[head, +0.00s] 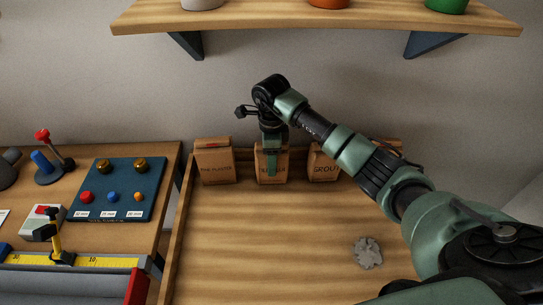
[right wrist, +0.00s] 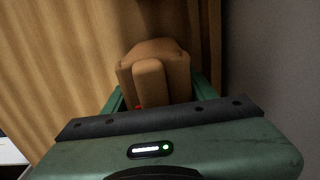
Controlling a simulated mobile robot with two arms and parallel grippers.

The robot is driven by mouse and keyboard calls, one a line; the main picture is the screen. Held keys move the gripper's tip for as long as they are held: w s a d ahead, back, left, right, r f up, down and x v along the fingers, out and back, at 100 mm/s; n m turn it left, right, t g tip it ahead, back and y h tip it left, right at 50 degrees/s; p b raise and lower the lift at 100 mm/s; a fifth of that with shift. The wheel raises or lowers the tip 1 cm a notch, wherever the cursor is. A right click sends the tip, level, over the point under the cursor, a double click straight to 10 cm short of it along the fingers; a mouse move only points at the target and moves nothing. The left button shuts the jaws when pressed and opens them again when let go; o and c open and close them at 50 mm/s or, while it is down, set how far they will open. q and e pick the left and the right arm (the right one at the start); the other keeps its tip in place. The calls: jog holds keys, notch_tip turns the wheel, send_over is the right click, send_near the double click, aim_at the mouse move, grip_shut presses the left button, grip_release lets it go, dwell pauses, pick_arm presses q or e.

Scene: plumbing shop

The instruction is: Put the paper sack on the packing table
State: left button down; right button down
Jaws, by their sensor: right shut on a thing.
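Three brown paper sacks stand in a row at the back of a wooden table with raised edges in the head view: a left sack (head: 214,163), a middle sack (head: 264,174) and a right sack (head: 325,165) lettered "GROUT". My right gripper (head: 271,165) reaches down over the middle sack and is shut on it. In the right wrist view the held sack (right wrist: 152,68) sits between the green fingers (right wrist: 155,98). The gripper hides part of its lettering. I cannot tell whether the sack is lifted. My left gripper is in neither view.
A wooden bench at the left holds a blue board (head: 118,190) with knobs, a red-handled tool (head: 43,137) and a yellow ruler (head: 105,261). A grey crumpled thing (head: 368,253) lies on the wooden table. A shelf (head: 265,20) hangs above. The table's middle is clear.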

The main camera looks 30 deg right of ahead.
jog(key=shift+c, duration=2.4)
grip_release()
notch_tip(320, 180, up, 12)
jog(key=shift+r+b, duration=0.1)
jog(key=shift+b, duration=1.1)
